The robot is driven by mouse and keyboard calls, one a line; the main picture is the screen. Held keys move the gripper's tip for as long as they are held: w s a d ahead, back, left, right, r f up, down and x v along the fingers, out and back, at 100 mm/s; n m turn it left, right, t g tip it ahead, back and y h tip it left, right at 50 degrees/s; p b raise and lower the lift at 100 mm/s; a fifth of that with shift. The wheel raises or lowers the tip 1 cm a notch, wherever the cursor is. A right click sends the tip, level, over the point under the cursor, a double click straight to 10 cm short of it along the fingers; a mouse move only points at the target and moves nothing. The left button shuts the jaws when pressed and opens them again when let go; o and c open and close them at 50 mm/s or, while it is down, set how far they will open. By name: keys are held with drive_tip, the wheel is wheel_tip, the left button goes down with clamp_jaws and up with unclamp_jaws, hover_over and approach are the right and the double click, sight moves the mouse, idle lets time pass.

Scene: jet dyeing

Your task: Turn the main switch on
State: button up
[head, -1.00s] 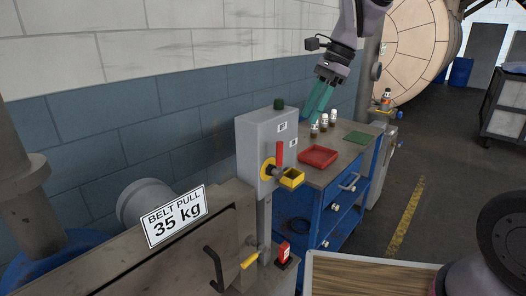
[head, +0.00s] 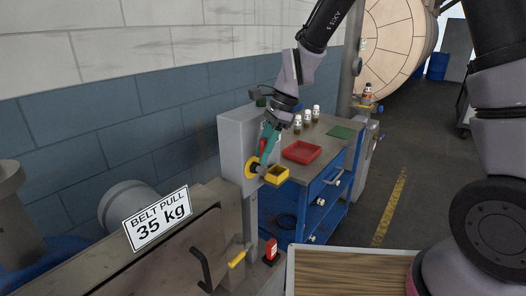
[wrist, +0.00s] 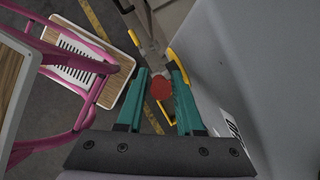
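The main switch is a red handle (head: 262,147) on a yellow disc (head: 251,168), on the front of a grey control box (head: 232,142). The handle stands up from the disc, slightly tilted. My gripper (head: 266,148) has teal fingers and is at the handle, hiding part of it. In the wrist view my gripper (wrist: 159,75) has its fingers apart, with the red handle (wrist: 161,88) between them near the tips. I see no clear grip on it; contact is hard to tell.
A yellow block (head: 276,175) juts out beside the switch. A blue-drawered bench (head: 324,195) behind holds a red tray (head: 301,152) and several small bottles. A belt pull sign (head: 158,218) stands at front left. Open floor lies to the right.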

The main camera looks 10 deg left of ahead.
clamp_jaws()
idle(1.5)
